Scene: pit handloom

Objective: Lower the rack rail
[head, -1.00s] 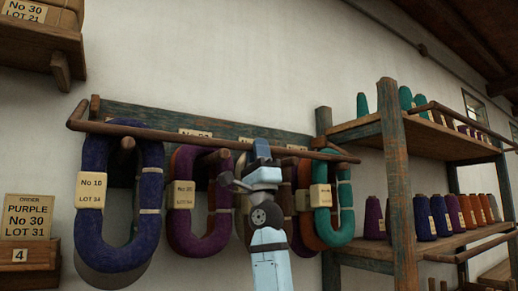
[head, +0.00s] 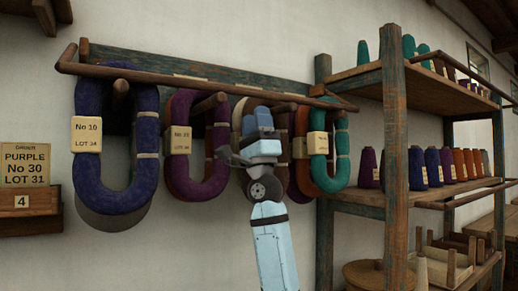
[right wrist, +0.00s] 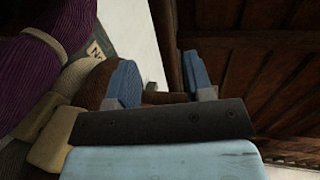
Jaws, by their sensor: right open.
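The rack rail (head: 170,79) is a long brown wooden bar. It runs in front of the hanging yarn hanks, below the tops of its end arms at the wall board. My right gripper (head: 262,118) is in front of the hanks, its fingertips just under the rail's right half in the head view. In the right wrist view its two blue fingers (right wrist: 162,84) stand apart. A brown bar shows behind and between them; I cannot tell whether it touches them. My left gripper is not in view.
Yarn hanks hang on pegs: navy (head: 90,160), purple (head: 182,150) and teal (head: 341,150), with others behind my gripper. A shelf unit (head: 393,160) with yarn cones stands to the right. A labelled box (head: 30,215) is at the left.

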